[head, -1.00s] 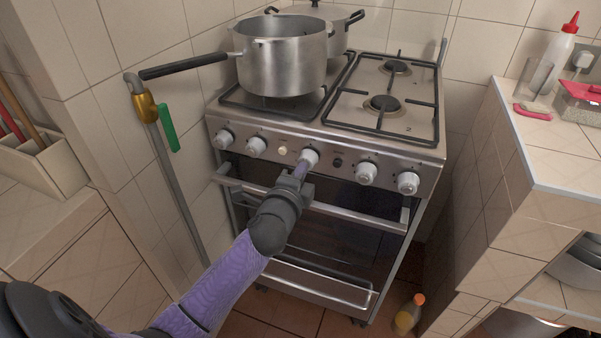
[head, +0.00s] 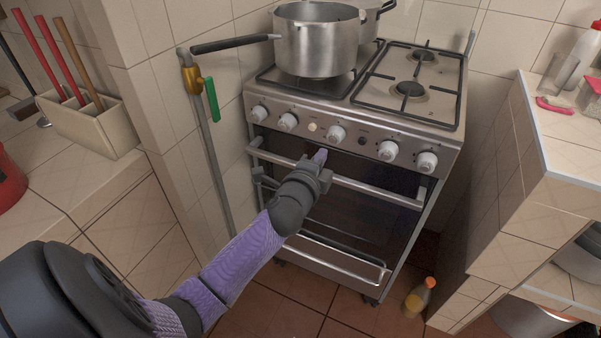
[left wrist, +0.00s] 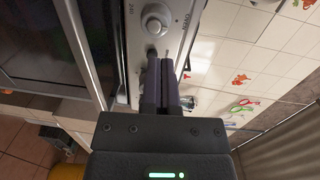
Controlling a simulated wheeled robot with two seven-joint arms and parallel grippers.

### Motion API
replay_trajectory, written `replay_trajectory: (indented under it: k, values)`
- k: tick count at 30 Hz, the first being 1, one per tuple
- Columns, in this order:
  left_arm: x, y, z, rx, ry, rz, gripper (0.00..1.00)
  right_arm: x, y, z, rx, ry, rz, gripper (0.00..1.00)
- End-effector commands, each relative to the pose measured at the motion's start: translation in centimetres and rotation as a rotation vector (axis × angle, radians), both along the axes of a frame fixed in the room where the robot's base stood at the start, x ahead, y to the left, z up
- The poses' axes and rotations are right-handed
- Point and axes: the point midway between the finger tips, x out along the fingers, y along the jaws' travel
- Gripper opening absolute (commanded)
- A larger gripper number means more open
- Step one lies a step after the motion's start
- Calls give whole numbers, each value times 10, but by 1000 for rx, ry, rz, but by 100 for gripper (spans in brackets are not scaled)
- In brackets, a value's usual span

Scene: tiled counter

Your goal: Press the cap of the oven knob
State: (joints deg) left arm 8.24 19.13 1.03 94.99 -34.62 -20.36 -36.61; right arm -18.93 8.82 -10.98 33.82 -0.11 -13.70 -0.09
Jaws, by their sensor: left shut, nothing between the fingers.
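The oven knob (head: 336,134) is a round white knob in the middle of the stove's metal front panel. In the left wrist view a white knob (left wrist: 155,21) sits beside lettering that seems to read "OVEN". My left gripper (head: 320,155) is shut and empty. Its purple fingertips are in front of the panel, a little below and left of the oven knob in the head view, and look apart from it. In the left wrist view the left gripper (left wrist: 168,57) points toward the panel, with the knob beyond the tips. My right gripper is not in view.
More white knobs (head: 388,150) line the panel. The oven door handle (head: 375,191) runs below it. A metal pot (head: 318,45) stands on the hob, its long handle (head: 236,44) reaching left. A tiled counter (head: 569,135) is at right. A bottle (head: 418,298) stands on the floor.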

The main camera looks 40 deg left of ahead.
Motion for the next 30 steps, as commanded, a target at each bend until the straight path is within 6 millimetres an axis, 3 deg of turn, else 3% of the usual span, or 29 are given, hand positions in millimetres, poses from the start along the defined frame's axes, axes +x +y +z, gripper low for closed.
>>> replay_trajectory:
  k: [9, 13, 30]
  values:
    - [-58, -16, 7, -1, 2, 1, 0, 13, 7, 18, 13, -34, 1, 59]
    - [-75, -21, 7, -2, 1, 1, 0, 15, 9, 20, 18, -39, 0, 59]
    - [-82, -23, 7, 0, 1, 1, 0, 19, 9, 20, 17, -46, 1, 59]
